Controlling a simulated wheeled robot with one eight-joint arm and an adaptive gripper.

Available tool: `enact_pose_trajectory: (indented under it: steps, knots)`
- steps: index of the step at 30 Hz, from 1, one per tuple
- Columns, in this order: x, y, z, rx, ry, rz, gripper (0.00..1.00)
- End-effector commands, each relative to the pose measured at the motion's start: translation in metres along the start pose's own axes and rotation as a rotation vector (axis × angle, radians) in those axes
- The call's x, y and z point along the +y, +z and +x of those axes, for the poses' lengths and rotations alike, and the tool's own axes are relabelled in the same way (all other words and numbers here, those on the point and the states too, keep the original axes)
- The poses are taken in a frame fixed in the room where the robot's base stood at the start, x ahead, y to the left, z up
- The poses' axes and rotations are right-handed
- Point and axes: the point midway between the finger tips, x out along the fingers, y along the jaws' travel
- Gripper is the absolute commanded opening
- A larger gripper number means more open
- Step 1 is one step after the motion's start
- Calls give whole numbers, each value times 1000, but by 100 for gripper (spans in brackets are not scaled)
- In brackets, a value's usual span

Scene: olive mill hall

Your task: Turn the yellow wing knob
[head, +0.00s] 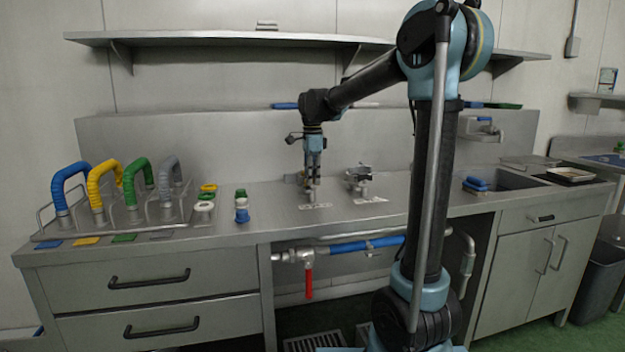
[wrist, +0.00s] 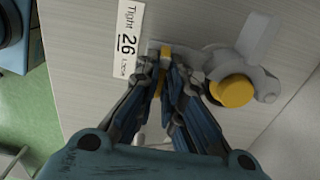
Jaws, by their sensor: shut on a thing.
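The yellow wing knob (wrist: 165,50) shows as a narrow yellow piece between my fingertips in the wrist view, mostly hidden by them. My gripper (wrist: 167,72) is shut on it. A label (wrist: 128,42) reading "Tight", "26" and "Loose" lies beside it on the steel surface. A grey metal fitting with a round yellow cap (wrist: 233,92) stands just right of the fingers. In the head view, my gripper (head: 312,184) points down at the counter above a small label (head: 315,206); the knob is too small to make out there.
A second metal fitting (head: 358,180) stands close right of my gripper. Coloured hoses (head: 104,183) stand in a rack at the left, with several small round pieces beside it. A blue item (head: 475,184) is by the sink. A shelf (head: 230,39) hangs above the counter.

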Motion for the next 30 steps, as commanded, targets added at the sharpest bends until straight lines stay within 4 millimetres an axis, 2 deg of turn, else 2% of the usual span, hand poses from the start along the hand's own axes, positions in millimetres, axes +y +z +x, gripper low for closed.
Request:
enact_pose_trajectory:
  steps: [13, 14, 15, 16, 26, 30]
  knots:
    - [-3, 2, 0, -3, -6, 9, 0]
    - [-3, 2, 0, -3, -6, 9, 15]
    - [-3, 2, 0, -3, -5, 9, 24]
    - [-2, 1, 0, -3, -5, 9, 28]
    - [-1, 1, -1, -1, -2, 9, 28]
    - [-1, 0, -9, -1, -2, 9, 28]
